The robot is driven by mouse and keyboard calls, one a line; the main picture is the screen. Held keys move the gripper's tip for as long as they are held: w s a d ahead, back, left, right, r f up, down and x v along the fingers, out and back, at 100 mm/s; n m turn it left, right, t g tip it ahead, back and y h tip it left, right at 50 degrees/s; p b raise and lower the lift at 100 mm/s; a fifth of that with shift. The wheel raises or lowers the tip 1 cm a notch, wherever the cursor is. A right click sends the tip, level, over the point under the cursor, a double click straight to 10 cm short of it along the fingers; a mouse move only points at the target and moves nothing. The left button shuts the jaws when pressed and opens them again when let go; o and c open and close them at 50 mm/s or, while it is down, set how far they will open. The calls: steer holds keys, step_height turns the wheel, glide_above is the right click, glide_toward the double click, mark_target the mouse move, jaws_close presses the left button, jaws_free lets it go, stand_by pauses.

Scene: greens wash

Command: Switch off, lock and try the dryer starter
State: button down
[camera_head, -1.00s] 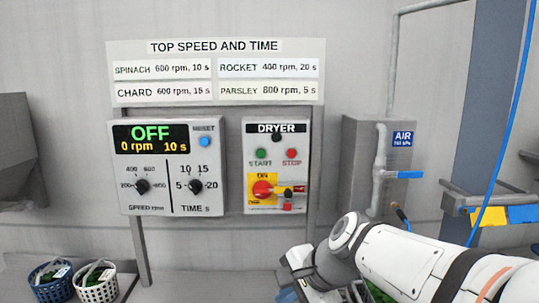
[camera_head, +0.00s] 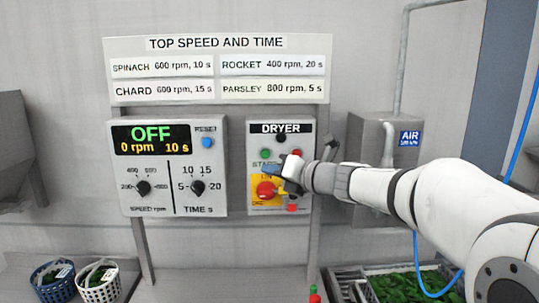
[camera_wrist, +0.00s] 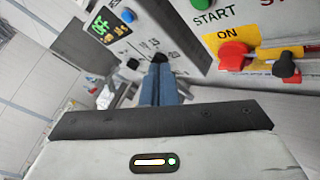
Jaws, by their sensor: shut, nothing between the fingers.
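The grey dryer starter box (camera_head: 252,140) hangs on the wall frame, right of the speed and time panel. Its red switch handle (camera_head: 265,190) sits on a yellow plate and also shows in the wrist view (camera_wrist: 234,54), below the label ON. A small red part (camera_head: 291,207) is at the plate's lower right. The green START button (camera_head: 266,154) and red STOP button are above. My gripper (camera_head: 271,170) is shut and empty, in front of the box just above the handle. Its blue fingers (camera_wrist: 158,80) point past the handle in the wrist view, apart from it. My wrist hides the plate's right side.
The speed and time panel (camera_head: 128,207) reads OFF, 0 rpm, 10 s. A grey AIR box (camera_head: 374,135) stands to the right behind my arm. Baskets of greens (camera_head: 100,291) stand lower left, a tray of greens lower right. A small red and green item (camera_head: 314,294) shows at the bottom.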

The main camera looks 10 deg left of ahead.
mark_target(265, 154)
steer(key=shift+w+a, duration=0.1)
steer(key=shift+a, duration=0.1)
steer(key=shift+w+a+p, duration=0.35)
steer(key=shift+w+p, duration=0.2)
steer(key=shift+w, duration=0.8)
steer(key=shift+w+a+p, duration=0.3)
steer(key=shift+w+p, duration=0.25)
steer(key=shift+w, duration=0.85)
steer(key=shift+w+a+p, duration=0.35)
steer(key=shift+w+p, duration=0.2)
steer(key=shift+w, duration=0.8)
steer(key=shift+w, duration=0.15)
steer(key=shift+w+a+p, duration=0.1)
steer(key=shift+w+p, duration=0.15)
steer(key=shift+p, duration=0.05)
